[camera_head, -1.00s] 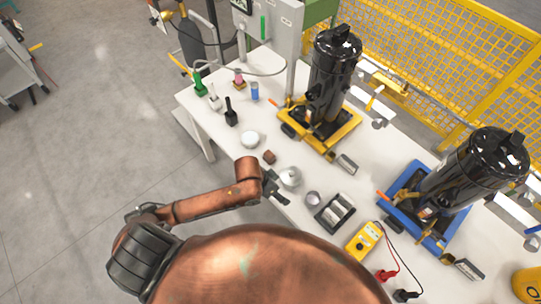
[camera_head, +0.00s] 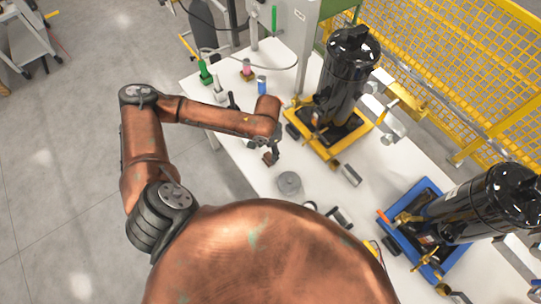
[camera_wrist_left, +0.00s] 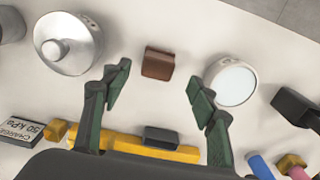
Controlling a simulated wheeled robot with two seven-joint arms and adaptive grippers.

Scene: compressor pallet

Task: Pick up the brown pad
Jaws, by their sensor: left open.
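The brown pad (camera_wrist_left: 158,63) is a small block on the white table. In the left wrist view it lies just ahead of the gap between my fingertips. In the head view the pad (camera_head: 267,159) shows small, just beside the end of my left arm. My left gripper (camera_wrist_left: 160,86) is open and empty, with a green-padded finger on each side and the pad beyond them. In the head view the left gripper (camera_head: 275,149) is over the table near its front edge, partly hidden by my wrist. My right gripper is not in view.
A round metal part (camera_wrist_left: 70,43) lies left of the pad and a white-faced round part (camera_wrist_left: 233,84) right of it. A black bottle (camera_wrist_left: 295,106) stands farther right. Black compressors stand on a yellow base (camera_head: 333,151) and a blue base (camera_head: 452,254). Bare table surrounds the pad.

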